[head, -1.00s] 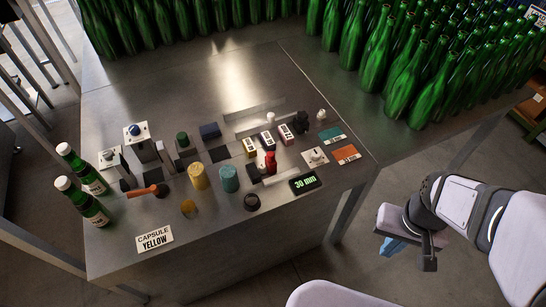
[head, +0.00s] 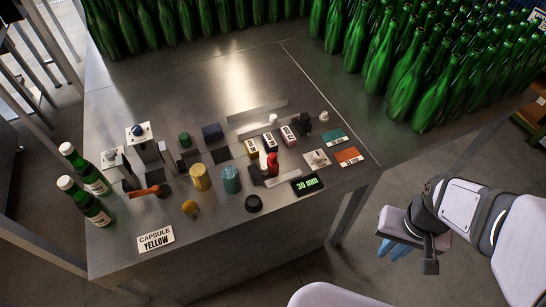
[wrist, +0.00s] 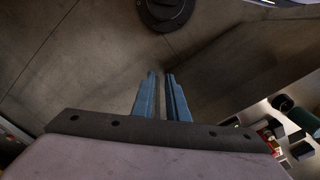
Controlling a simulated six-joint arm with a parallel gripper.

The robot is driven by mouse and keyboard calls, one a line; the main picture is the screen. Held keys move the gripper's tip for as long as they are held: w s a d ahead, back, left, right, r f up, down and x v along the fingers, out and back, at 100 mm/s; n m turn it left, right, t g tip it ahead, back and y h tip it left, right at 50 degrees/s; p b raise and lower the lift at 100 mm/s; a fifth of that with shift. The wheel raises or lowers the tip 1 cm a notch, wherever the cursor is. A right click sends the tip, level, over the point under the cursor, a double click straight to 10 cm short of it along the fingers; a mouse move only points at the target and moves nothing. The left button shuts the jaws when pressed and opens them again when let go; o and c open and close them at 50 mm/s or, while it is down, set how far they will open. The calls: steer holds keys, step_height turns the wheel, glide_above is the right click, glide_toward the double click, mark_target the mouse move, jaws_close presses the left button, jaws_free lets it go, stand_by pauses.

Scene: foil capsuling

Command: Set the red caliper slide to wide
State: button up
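The red caliper slide (head: 272,163) stands on a dark caliper near the front of the steel bench, in the head view. Beside it, a black display (head: 307,184) reads 30 mm in green. My gripper (head: 393,252) is off the bench's right side, well away from the slide, with its blue fingers pointing down over the floor. In the wrist view, the two blue fingers (wrist: 161,74) are parallel, with a narrow gap and nothing between them. The slide cannot be made out clearly in the wrist view.
A yellow cylinder (head: 200,177), a teal cylinder (head: 231,180) and a black ring (head: 254,203) stand left of the caliper. A knob on a pale plate (head: 317,159) is at its right. Green bottles (head: 405,75) crowd the back right. The sign (head: 156,239) reads CAPSULE YELLOW.

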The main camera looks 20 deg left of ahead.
steer(key=o, duration=0.5)
steer(key=shift+w+a+r, duration=0.1)
steer(key=shift+w, duration=0.15)
steer(key=shift+c, duration=0.2)
steer(key=w+a+r+n, duration=0.1)
steer(key=w+a+r, duration=0.1)
steer(key=w+a, duration=0.45)
steer(key=r+n+b, duration=0.2)
steer(key=n, duration=0.3)
glide_above(273, 155)
steer(key=shift+a, duration=0.1)
steer(key=shift+f+p, duration=1.05)
steer(key=shift+f, duration=2.65)
